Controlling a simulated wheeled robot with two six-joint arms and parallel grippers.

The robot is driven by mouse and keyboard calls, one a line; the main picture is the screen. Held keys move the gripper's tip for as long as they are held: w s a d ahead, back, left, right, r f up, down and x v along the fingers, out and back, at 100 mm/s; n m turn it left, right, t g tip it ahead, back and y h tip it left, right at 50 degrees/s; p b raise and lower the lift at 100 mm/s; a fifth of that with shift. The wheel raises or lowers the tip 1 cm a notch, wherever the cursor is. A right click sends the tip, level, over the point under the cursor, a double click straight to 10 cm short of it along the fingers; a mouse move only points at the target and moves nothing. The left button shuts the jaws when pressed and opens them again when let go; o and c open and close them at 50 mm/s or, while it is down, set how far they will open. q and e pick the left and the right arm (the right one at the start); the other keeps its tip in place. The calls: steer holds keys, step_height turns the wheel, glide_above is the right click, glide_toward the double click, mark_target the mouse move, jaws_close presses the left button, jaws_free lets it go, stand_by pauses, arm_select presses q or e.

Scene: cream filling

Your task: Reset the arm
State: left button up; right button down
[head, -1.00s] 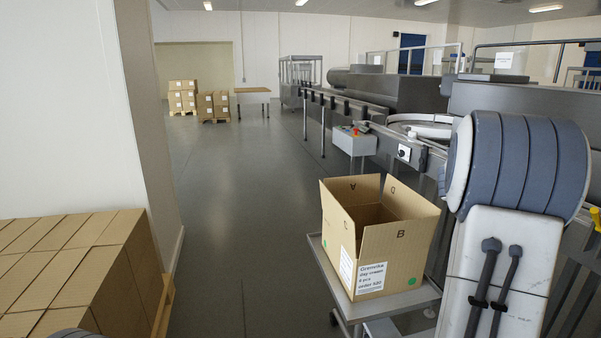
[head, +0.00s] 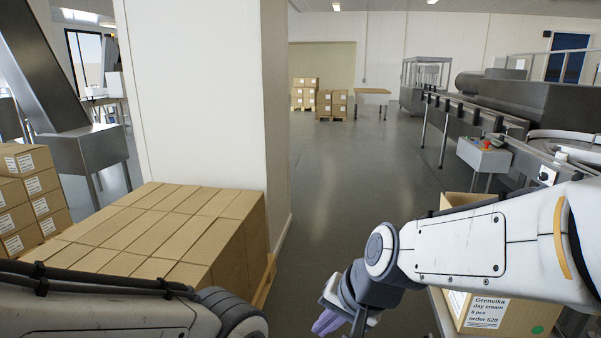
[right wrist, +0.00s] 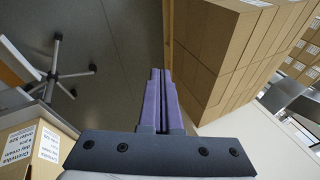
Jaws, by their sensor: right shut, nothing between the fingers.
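My right gripper (head: 328,322) has purple fingers and shows at the bottom middle of the head view. In the right wrist view its two fingers (right wrist: 158,95) lie together, shut with nothing between them, over the grey floor. My right arm reaches in from the right in the head view. My left arm shows at the bottom left, but its gripper is out of view.
An open carton labelled Grenvika (head: 487,312) stands at lower right, partly hidden behind my right arm. A stack of closed cartons (head: 180,235) on a pallet stands at left, before a white pillar (head: 205,90). The conveyor line (head: 500,110) runs along the right. The aisle between is clear.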

steer(key=s+f+n+g+h, duration=0.35)
steer(key=s+n, duration=0.85)
steer(key=s, duration=0.4)
step_height(320, 180, up, 15)
steer(key=p, duration=1.5)
steer(key=shift+d+y+p, duration=0.3)
steer(key=shift+y+p, duration=0.05)
steer(key=shift+p, duration=0.05)
steer(key=shift+g, duration=0.25)
steer(key=shift+a, duration=0.1)
